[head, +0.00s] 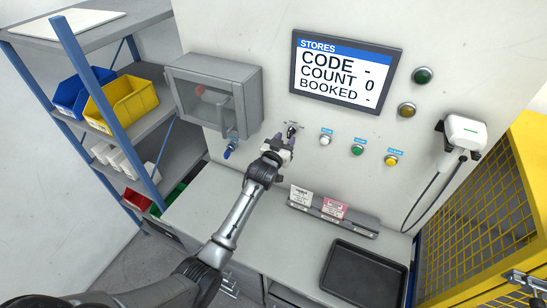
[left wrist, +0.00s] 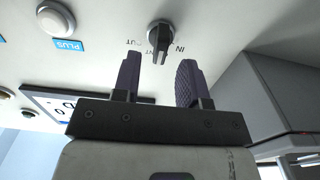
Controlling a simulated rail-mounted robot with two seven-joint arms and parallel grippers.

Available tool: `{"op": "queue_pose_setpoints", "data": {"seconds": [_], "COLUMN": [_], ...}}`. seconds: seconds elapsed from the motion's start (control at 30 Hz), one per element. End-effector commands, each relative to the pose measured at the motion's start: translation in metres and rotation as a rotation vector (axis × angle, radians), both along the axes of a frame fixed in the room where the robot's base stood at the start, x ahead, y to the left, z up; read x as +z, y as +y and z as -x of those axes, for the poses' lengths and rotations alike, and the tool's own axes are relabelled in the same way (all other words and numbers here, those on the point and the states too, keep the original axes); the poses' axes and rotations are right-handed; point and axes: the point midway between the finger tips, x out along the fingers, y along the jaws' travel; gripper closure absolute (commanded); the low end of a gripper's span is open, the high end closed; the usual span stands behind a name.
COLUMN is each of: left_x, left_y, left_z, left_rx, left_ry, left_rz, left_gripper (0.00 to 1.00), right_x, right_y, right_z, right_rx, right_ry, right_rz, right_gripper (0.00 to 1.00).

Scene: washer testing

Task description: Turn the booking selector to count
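The booking selector (head: 292,130) is a dark knob on the pale wall panel, partly hidden by my left gripper in the head view. In the left wrist view the selector (left wrist: 160,38) shows upside down, its dark bar nearly vertical, between the labels IN and what looks like OUT. A third label below it is partly hidden. My left gripper (head: 280,147) faces the panel. In the left wrist view its fingers (left wrist: 160,80) are apart and empty, with the knob just beyond the gap. My right gripper is not in view.
A screen (head: 344,70) reads CODE -, COUNT 0, BOOKED -. White (head: 325,140), green (head: 357,150) and yellow (head: 391,160) buttons are right of the selector. A clear-fronted box (head: 215,90) is on its left. A card rack (head: 335,218) and black tray (head: 365,278) are below.

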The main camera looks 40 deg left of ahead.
Motion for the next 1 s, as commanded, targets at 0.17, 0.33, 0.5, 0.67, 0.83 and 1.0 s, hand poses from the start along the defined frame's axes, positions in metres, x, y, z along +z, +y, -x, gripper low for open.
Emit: {"op": "queue_pose_setpoints", "data": {"seconds": [0.17, 0.33, 0.5, 0.67, 0.83, 1.0], "left_x": [-0.002, -0.002, -0.002, -0.001, 0.000, 0.000], "left_y": [-0.009, -0.018, -0.024, -0.027, -0.029, -0.029], "left_z": [0.032, 0.059, 0.080, 0.091, 0.096, 0.096], "left_rx": [0.000, 0.000, 0.000, 0.000, 0.000, 0.000], "left_ry": [-0.001, 0.001, 0.001, 0.000, 0.001, 0.000], "left_rz": [-0.001, 0.000, -0.001, -0.001, -0.001, -0.001], "left_gripper": [0.61, 0.61, 0.61, 0.61, 0.61, 0.61], "right_x": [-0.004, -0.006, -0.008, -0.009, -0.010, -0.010], "right_y": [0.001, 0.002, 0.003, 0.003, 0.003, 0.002], "right_z": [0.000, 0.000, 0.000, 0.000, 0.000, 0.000], "right_rx": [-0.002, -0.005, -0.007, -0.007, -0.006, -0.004], "right_ry": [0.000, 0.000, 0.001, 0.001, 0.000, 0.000], "right_rz": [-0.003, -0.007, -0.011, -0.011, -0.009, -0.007], "right_gripper": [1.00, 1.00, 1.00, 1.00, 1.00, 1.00]}}
